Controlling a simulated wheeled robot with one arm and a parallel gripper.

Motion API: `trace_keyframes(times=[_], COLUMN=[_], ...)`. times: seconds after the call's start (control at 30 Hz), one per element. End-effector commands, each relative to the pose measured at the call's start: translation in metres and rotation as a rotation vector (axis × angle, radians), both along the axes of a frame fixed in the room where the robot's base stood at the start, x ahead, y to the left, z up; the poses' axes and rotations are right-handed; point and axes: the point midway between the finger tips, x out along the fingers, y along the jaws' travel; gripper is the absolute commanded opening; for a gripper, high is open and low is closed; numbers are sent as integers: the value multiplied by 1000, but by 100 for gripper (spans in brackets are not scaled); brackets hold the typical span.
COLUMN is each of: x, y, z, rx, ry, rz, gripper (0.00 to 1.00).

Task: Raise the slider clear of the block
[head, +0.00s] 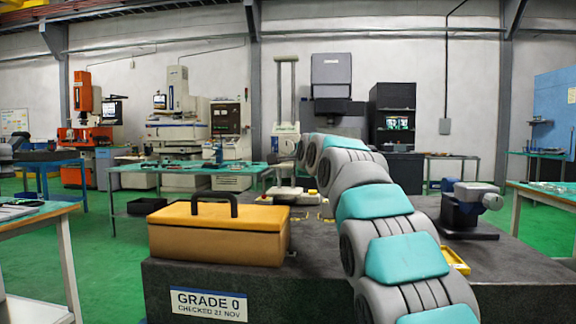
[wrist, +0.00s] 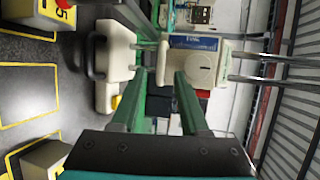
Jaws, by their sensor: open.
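The slider (wrist: 207,75) is a cream housing with a blue label and a round dial, on two bright columns (wrist: 272,68) in the wrist view, which is turned on its side. In the head view the slider (head: 285,129) sits low on the twin columns (head: 286,90). A cream base (wrist: 108,98) with a black handle lies below it. My gripper (wrist: 161,72) is open, its two green fingers reaching toward the slider. One fingertip overlaps the slider's lower edge; the other is lower. Contact cannot be told. My arm hides the gripper in the head view. I cannot make out the block clearly.
A yellow toolbox (head: 218,232) stands at the front left of the dark plate (head: 250,293). A dark device with a grey head (head: 470,207) and a yellow tray (head: 453,260) are right of my arm. Yellow blocks (wrist: 62,12) lie near the base.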

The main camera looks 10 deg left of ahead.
Motion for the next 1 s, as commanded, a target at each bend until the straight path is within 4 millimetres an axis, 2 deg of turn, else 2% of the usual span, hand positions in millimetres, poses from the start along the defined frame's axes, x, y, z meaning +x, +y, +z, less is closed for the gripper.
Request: trace_keyframes(times=[0.2,0.47,0.93,1.0], x=[20,35,38,39], y=[8,13,15,15], z=[-5,-8,-8,-8], rx=[0,1,2,2], ry=[3,0,-2,-2], rz=[1,0,1,1], gripper=[45,45,45,37])
